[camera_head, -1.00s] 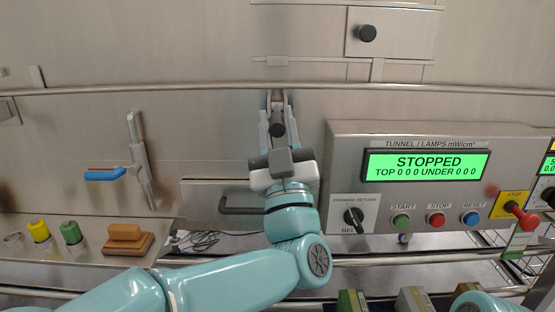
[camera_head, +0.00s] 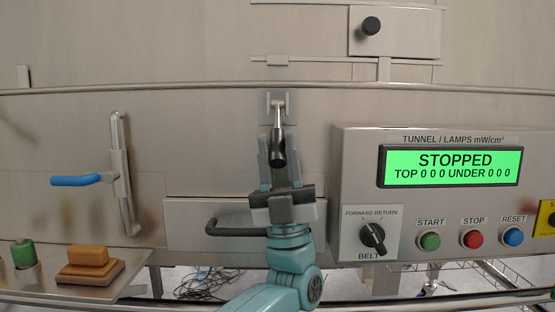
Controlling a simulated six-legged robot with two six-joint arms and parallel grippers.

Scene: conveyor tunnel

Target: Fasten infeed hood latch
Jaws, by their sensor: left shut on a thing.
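The latch (camera_head: 278,106) is a metal bracket on the steel hood panel, just below the long horizontal rail. Its lever, with a black knob (camera_head: 278,158), points down from the bracket. My left gripper (camera_head: 277,150) reaches up from below, with one grey finger on each side of the lever. It is shut on the lever at the black knob. The fingers partly hide the panel behind the lever. My right gripper is not in view.
A control box with a green STOPPED display (camera_head: 450,166) stands close on the right, with a belt switch (camera_head: 373,237) and buttons. A dark drawer handle (camera_head: 235,228) lies beside my wrist. A blue-handled lever (camera_head: 76,181) is at left, above an orange block (camera_head: 89,256).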

